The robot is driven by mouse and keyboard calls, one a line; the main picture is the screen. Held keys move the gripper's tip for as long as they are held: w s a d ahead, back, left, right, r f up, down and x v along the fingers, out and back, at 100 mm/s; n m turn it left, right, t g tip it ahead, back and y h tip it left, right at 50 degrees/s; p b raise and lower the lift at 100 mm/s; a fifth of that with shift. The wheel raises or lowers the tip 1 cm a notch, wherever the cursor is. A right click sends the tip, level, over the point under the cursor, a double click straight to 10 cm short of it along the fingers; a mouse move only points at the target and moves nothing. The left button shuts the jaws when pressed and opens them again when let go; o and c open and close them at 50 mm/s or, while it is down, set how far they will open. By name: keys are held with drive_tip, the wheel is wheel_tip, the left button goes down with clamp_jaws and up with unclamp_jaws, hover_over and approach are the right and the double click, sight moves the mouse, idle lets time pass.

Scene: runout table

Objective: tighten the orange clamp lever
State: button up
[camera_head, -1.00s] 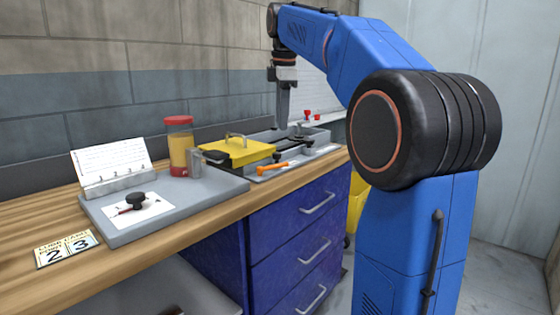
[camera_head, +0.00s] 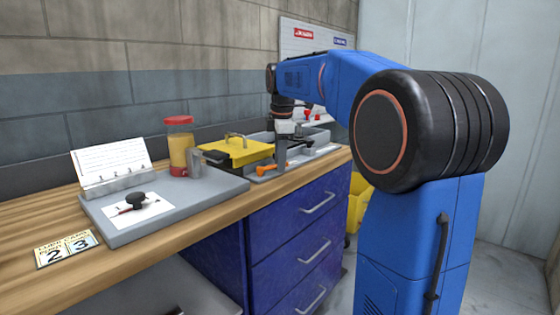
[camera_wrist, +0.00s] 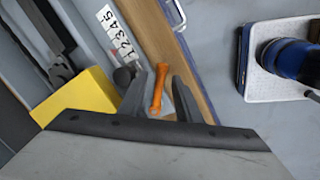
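The orange clamp lever (camera_head: 263,169) sits at the front edge of the runout fixture, just right of the yellow cover. In the wrist view the lever (camera_wrist: 158,88) is a slim orange bar lying between my two dark fingers. My gripper (camera_head: 281,164) points down at the lever. In the wrist view my gripper (camera_wrist: 160,92) is open, with a finger on each side of the lever. A gap shows on the right side; I cannot tell whether the left finger touches it. In the head view my gripper hides the lever's right end.
The yellow cover (camera_head: 238,150) with its handle stands close to the left of the lever. A black knob (camera_wrist: 123,77) is beside the left finger. A red-capped jar (camera_head: 180,145) and grey tray (camera_head: 215,190) stand further left. Blue drawers (camera_head: 300,235) are below.

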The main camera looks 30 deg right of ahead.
drive_tip(key=shift+f, duration=0.1)
clamp_jaws()
drive_tip(key=shift+s+a, duration=0.1)
drive_tip(key=shift+s, duration=0.05)
drive_tip(key=m, duration=0.2)
drive_tip(key=s+a+m, duration=0.1)
drive_tip(key=shift+s+m+h, duration=0.25)
drive_tip(key=shift+m+h, duration=0.15)
drive_tip(key=a+m, duration=0.1)
drive_tip(key=s+m, duration=0.1)
drive_tip(key=m, duration=0.1)
drive_tip(key=shift+s+a+m+g, duration=0.1)
drive_tip(key=shift+a+m+g, duration=0.2)
drive_tip(key=shift+a+g, duration=0.1)
drive_tip(key=m, duration=0.1)
drive_tip(key=a+m, duration=0.1)
drive_tip(key=m, duration=0.1)
drive_tip(key=a+m, duration=0.1)
drive_tip(key=shift+s+a+m+g+h, duration=0.15)
drive_tip(key=shift+s+m+g+h, duration=0.15)
drive_tip(key=shift+s+g+h, duration=0.1)
drive_tip(key=shift+w+a+m+g, duration=0.15)
drive_tip(key=shift+a+m, duration=0.25)
drive_tip(key=shift+m, duration=0.35)
drive_tip(key=shift+s+a+m+g, duration=0.1)
drive_tip(key=shift+a+m, duration=0.3)
drive_tip(key=shift+m, duration=0.4)
drive_tip(key=shift+w+a+m+g, duration=0.15)
drive_tip(key=shift+a+m, duration=0.25)
drive_tip(key=shift+m, duration=0.35)
